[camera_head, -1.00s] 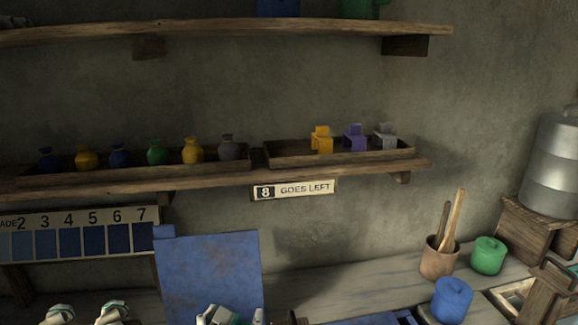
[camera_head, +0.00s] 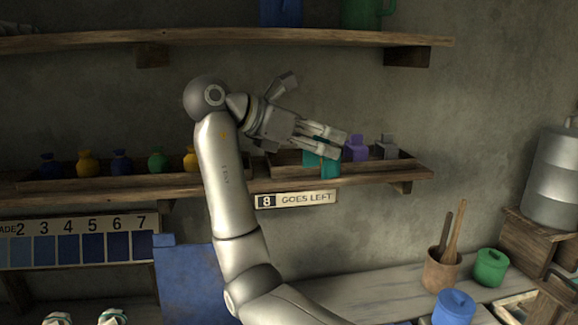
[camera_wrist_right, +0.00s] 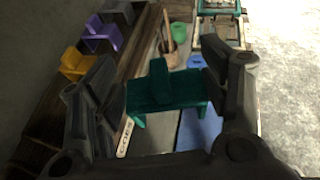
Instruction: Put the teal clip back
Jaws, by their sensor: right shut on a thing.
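My right gripper (camera_head: 335,147) is shut on the teal clip (camera_head: 322,165) in front of the right-hand shelf tray (camera_head: 400,156). In the right wrist view the teal clip (camera_wrist_right: 165,92) sits between the two fingers, apart from the tray. The purple clip (camera_head: 355,148) and the grey clip (camera_head: 387,146) stand in that tray. The yellow clip (camera_wrist_right: 75,64) shows in the right wrist view; in the head view my right gripper hides it. My left gripper (camera_head: 85,318) shows only its fingertips at the bottom edge, spread with nothing visible between them.
An upper shelf (camera_head: 230,35) runs above. The "8 GOES LEFT" sign (camera_head: 296,200) hangs on the shelf's front edge. A green jar (camera_head: 491,266) and blue jar (camera_head: 453,306) stand on the bench at right.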

